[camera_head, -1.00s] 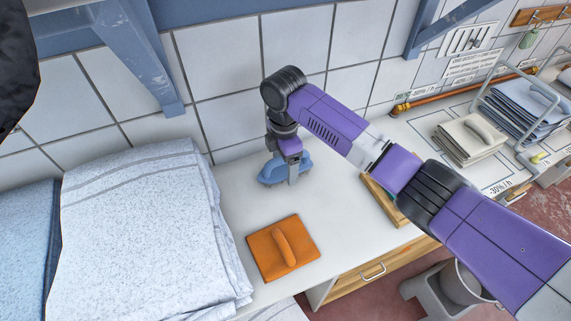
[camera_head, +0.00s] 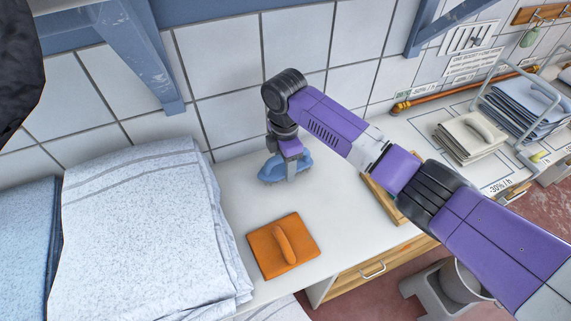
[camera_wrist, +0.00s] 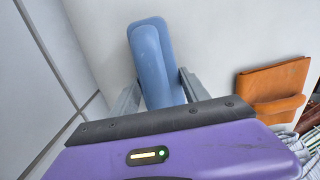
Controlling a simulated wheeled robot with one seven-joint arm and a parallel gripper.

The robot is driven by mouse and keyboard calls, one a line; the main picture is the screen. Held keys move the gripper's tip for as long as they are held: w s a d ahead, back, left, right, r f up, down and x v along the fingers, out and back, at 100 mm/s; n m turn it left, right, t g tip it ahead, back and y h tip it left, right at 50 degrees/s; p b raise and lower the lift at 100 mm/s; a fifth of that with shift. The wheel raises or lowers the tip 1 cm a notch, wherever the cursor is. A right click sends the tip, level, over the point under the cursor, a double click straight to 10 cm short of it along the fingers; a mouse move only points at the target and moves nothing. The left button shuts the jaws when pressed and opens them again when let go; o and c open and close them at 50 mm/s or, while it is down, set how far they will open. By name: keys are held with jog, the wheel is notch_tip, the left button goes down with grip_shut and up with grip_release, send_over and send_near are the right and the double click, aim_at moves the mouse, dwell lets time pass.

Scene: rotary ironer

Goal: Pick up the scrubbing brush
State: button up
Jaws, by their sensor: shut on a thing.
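The blue scrubbing brush (camera_head: 270,171) is at the back of the white counter, near the tiled wall. My gripper (camera_head: 291,177) points down over it and is shut on it. In the wrist view the brush (camera_wrist: 152,52) lies between my two grey fingers (camera_wrist: 158,93), one on each side, and its near end is hidden behind my gripper body. I cannot tell whether the brush is clear of the counter.
An orange pad with a handle (camera_head: 270,252) lies on the counter in front of the brush. A folded white towel stack (camera_head: 145,235) is at the left. A wooden board (camera_head: 384,203) is partly hidden under my arm. Folded cloths (camera_head: 468,142) lie farther right.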

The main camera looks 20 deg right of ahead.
notch_tip(320, 180, up, 20)
dwell(0.5)
jog(key=o, duration=0.9)
jog(key=shift+c, duration=0.2)
jog(key=c, duration=0.6)
jog(key=w+d+f+m+b, duration=0.1)
jog(key=d+f+m, duration=0.2)
jog(key=d, duration=0.7)
jog(key=d+f+m, duration=0.3)
jog(key=d+f, duration=0.1)
jog(key=d, duration=0.5)
jog(key=w+d+f+m+b, duration=0.1)
jog(key=d+f+m, duration=0.2)
jog(key=d, duration=0.7)
notch_tip(320, 180, down, 6)
jog(key=b, duration=0.5)
jog(key=shift+r, duration=0.25)
